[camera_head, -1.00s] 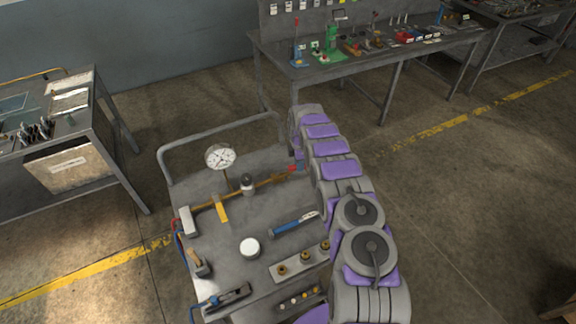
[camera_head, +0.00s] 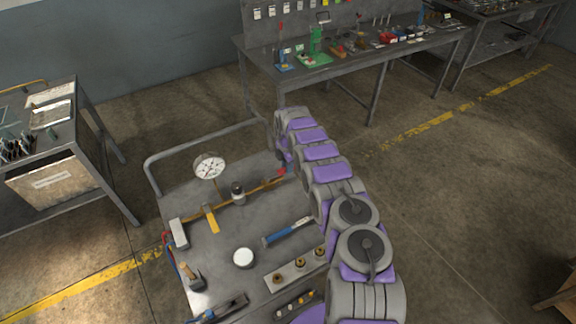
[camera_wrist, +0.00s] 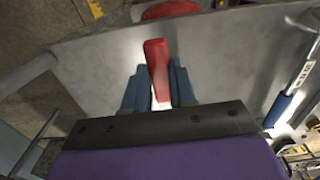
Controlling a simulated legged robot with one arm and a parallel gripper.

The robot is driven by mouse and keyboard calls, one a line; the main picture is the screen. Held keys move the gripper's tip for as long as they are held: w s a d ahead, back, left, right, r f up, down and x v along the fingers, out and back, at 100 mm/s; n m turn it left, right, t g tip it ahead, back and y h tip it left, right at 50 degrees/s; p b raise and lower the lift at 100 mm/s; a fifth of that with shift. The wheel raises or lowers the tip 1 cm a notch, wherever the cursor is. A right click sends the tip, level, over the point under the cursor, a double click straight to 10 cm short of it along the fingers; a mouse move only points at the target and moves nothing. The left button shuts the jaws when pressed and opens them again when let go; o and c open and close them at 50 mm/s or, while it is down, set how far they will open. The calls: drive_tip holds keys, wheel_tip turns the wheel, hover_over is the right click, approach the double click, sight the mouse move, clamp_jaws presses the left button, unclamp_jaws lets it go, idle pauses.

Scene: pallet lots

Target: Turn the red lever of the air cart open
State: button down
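The air cart (camera_head: 205,255) stands in front of me with its grey top in the head view. A brass-coloured pipe with a dial gauge (camera_head: 209,167) runs across it. My arm reaches over the cart's right side and hides part of the pipe's right end. The red lever (camera_wrist: 157,68) shows in the wrist view, between the two blue fingers of my gripper (camera_wrist: 160,85). A finger lies close on each side of the lever. I cannot tell whether they touch it. A round red part (camera_wrist: 170,9) shows beyond the lever, partly cut off.
A workbench (camera_head: 350,62) with tools stands behind. Another table (camera_head: 90,130) is at the left. Floor to the right is clear.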

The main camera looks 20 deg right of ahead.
drive_tip(key=c, duration=1.3)
unclamp_jaws()
drive_tip(key=shift+a+f, duration=0.1)
drive_tip(key=shift+a, duration=0.15)
drive_tip(key=shift+o, duration=0.8)
drive_tip(key=shift+w+f, duration=0.1)
drive_tip(key=shift+w, duration=0.05)
drive_tip(key=shift+o, duration=1.1)
drive_tip(key=shift+d+r, duration=0.2)
drive_tip(key=shift+r, duration=0.5)
wheel_tip(320, 180, up, 16)
drive_tip(key=p, duration=0.1)
drive_tip(key=shift+a, duration=0.2)
drive_tip(key=shift+r, duration=0.1)
